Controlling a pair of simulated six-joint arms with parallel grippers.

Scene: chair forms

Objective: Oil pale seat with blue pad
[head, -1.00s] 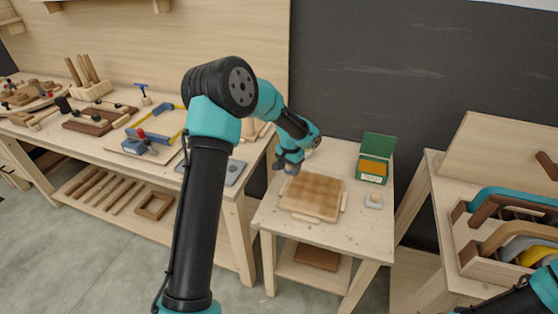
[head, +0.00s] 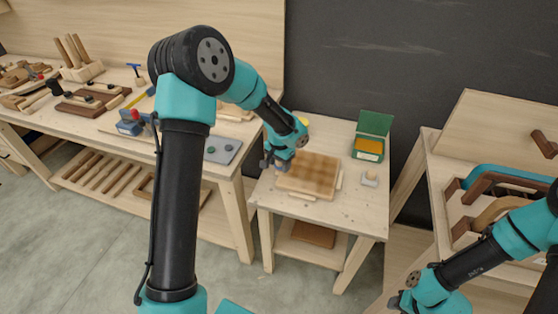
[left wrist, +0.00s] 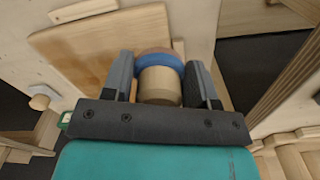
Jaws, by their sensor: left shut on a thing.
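The pale wooden seat (head: 312,176) lies flat on the small table, with a darker brown, patchy middle and paler edges. It also shows in the left wrist view (left wrist: 95,55). My left gripper (head: 277,162) is at the seat's left edge in the head view. It is shut on the round wooden handle of the blue pad (left wrist: 162,64), which sits beyond the handle, close to the seat's edge. I cannot tell whether the pad touches the seat. My right gripper (head: 401,302) is low at the bottom right, far from the seat; its jaws are unclear.
An open green box (head: 364,146) with orange contents stands at the table's back right. A small knobbed block (head: 370,179) sits right of the seat. A tool-laden workbench (head: 228,167) is on the left, and a rack (head: 470,205) of curved pieces is on the right.

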